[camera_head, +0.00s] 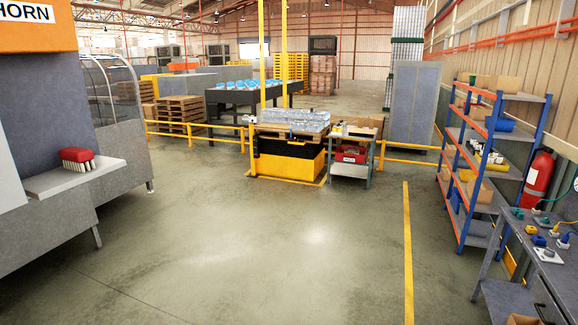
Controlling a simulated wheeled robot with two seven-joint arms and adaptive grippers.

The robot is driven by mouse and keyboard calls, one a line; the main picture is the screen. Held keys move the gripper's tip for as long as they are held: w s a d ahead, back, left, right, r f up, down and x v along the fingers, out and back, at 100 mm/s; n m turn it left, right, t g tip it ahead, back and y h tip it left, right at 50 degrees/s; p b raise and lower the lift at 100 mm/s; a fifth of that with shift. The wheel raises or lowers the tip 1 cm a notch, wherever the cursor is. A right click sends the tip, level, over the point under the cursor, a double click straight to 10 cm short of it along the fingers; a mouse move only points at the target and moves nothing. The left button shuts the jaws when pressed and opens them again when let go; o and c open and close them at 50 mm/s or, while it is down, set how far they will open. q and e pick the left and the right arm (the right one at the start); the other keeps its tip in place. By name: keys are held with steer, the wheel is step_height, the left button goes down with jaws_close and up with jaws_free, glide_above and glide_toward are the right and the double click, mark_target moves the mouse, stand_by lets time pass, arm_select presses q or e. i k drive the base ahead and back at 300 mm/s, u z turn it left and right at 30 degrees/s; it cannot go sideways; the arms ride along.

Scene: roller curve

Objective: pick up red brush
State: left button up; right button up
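The red brush (77,159) has a red back and pale bristles. It lies on the light grey shelf (62,182) of the machine at the left, near the shelf's far end, with its bristles facing towards me. Nothing touches it from above. Neither of my grippers shows in the head view, so I cannot see whether they are open or shut.
The grey machine (40,235) fills the left side. Open floor (240,240) lies in the middle. A blue and orange rack (470,180), a fire extinguisher (537,178) and a grey workbench (550,270) stand at the right. Yellow railings (205,137) and a small cart (350,168) stand ahead.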

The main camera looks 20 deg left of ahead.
mark_target(73, 158)
steer(key=u, duration=0.4)
steer(key=i, duration=1.35)
steer(key=u, duration=1.8)
steer(key=i, duration=1)
steer(key=u, duration=0.9)
